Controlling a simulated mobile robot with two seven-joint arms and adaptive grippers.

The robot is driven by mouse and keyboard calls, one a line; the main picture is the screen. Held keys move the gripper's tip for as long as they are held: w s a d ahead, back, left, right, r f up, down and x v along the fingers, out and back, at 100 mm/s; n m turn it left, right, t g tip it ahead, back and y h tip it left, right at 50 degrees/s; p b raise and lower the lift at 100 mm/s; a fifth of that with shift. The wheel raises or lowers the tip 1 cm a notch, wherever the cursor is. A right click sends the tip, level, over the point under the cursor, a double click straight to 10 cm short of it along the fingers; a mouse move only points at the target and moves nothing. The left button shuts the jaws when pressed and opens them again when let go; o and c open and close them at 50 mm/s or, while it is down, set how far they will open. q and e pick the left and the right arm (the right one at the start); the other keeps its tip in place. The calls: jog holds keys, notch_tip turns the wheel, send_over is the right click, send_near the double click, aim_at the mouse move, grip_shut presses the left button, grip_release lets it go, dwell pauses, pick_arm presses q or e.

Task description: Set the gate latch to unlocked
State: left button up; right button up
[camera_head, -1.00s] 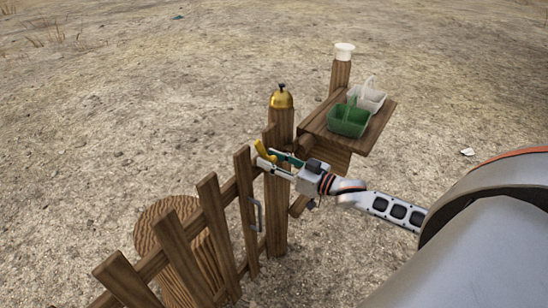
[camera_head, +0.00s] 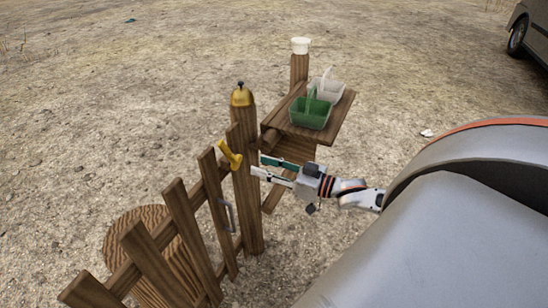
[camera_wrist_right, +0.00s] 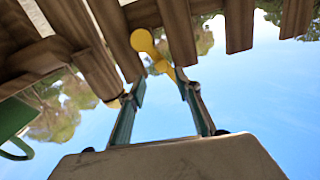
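The yellow gate latch (camera_head: 230,155) sits at the top of the wooden gate (camera_head: 184,222), beside the gate post (camera_head: 246,195). Its handle slants, with one end up to the left. In the wrist view the latch (camera_wrist_right: 148,44) shows a round knob end and lies just beyond the fingertips. My right gripper (camera_head: 261,166) is to the right of the latch by the post, apart from it. In the wrist view its two fingers (camera_wrist_right: 160,82) are spread with nothing between them. My left gripper is out of view.
A brass bell (camera_head: 242,96) tops the post. A wooden shelf (camera_head: 335,126) behind my right gripper holds a green basket (camera_head: 309,114) and a white basket (camera_head: 329,88). A round wooden disc (camera_head: 150,240) stands behind the gate. A van (camera_head: 530,30) is at the far right.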

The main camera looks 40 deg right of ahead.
jog(key=shift+v, duration=1.5)
